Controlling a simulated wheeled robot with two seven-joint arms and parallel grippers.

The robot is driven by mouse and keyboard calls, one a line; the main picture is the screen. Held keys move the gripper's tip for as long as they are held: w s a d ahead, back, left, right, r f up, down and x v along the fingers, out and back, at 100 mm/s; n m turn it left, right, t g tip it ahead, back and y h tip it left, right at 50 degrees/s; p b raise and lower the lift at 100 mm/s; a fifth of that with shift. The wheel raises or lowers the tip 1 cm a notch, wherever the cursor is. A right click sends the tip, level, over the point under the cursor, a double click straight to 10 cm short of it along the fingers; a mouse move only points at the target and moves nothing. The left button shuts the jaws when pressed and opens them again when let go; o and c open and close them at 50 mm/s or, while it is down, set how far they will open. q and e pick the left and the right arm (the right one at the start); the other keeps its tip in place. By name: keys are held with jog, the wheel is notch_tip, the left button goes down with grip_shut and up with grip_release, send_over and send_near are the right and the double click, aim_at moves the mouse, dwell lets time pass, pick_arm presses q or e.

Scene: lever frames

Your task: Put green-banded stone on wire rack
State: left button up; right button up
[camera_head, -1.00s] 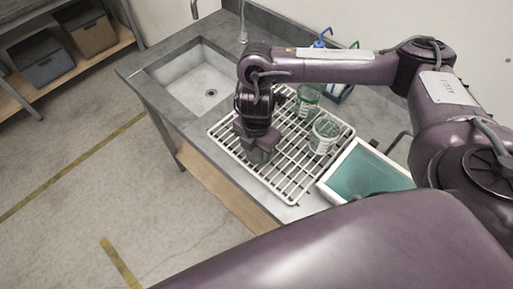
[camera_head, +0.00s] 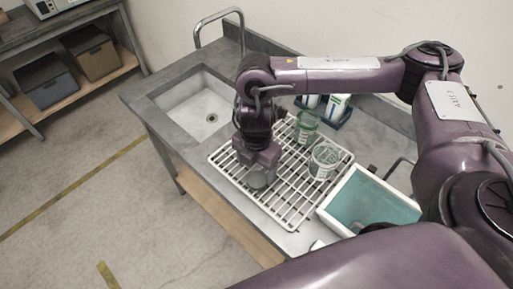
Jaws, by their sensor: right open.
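The white wire rack (camera_head: 292,217) lies on the grey counter beside the sink. My right gripper (camera_head: 259,170) points down over the rack's left part and is open. A small grey-green thing (camera_head: 260,180) shows at its fingertips, low over or on the rack bars. It may be the green-banded stone, but I see no clear band, and the jaws partly hide it. I cannot tell whether the fingers touch it. My left gripper is not in view.
A green-marked glass (camera_head: 307,123) and a clear printed beaker (camera_head: 324,161) stand on the rack, right of the gripper. A white-rimmed teal tray (camera_head: 338,224) adjoins the rack's right side. The sink (camera_head: 196,104) is at left. Bottles stand behind my right arm.

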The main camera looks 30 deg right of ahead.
aim_at(256, 179)
notch_tip(256, 179, up, 7)
jog(key=shift+p, duration=0.4)
dwell(0.4)
